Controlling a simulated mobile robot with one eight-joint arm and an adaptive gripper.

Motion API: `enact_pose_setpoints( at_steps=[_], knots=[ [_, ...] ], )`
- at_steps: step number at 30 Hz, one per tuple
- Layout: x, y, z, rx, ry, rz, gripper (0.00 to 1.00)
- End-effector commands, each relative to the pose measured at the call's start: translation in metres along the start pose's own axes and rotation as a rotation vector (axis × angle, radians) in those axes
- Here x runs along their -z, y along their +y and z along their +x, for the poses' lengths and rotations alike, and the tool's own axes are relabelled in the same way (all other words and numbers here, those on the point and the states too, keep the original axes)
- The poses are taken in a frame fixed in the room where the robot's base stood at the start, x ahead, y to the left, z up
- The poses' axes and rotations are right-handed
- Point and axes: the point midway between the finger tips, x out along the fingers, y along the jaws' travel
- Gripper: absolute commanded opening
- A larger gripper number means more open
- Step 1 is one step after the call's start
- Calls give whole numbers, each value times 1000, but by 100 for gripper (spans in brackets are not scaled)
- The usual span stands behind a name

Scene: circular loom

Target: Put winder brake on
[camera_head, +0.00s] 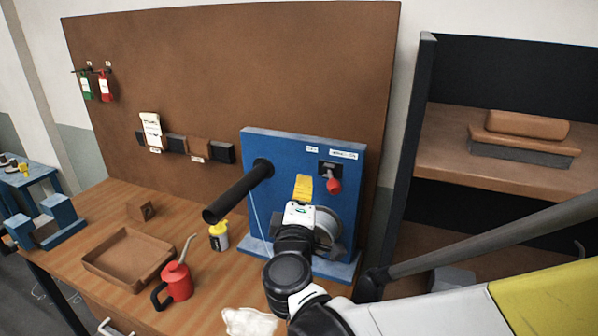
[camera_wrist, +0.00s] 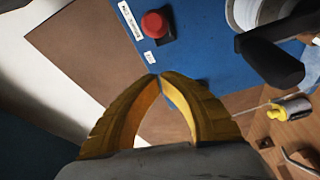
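A red-knobbed control (camera_head: 333,184) sits on a dark plate at the upper right of the blue upright panel (camera_head: 290,146); it looks like the winder brake. Its knob hangs low on the plate in the head view. In the wrist view the red knob (camera_wrist: 154,25) is at the top, beyond my fingertips. My gripper (camera_head: 304,188) is in front of the panel, a little left of the knob and apart from it. In the wrist view the yellow fingers (camera_wrist: 158,78) meet at their tips with nothing between them.
A black roller (camera_head: 238,192) sticks out of the panel left of my gripper. A reel (camera_head: 326,226) is behind my wrist. A red oil can (camera_head: 175,280), a yellow-topped bottle (camera_head: 219,236) and a brown tray (camera_head: 128,258) stand on the bench. A shelf (camera_head: 450,142) is at right.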

Motion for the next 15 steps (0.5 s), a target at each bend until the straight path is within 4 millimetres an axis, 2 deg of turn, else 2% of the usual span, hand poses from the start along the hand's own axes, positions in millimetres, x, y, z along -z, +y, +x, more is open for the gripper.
enact_pose_setpoints(
  at_steps=[1,6,10,15],
  knots=[
    [-8,3,-15,0,2,0,0],
    [-25,6,-50,0,1,0,0],
    [-35,7,-69,0,1,0,0],
    [-42,7,-82,0,1,0,0]
  ],
)
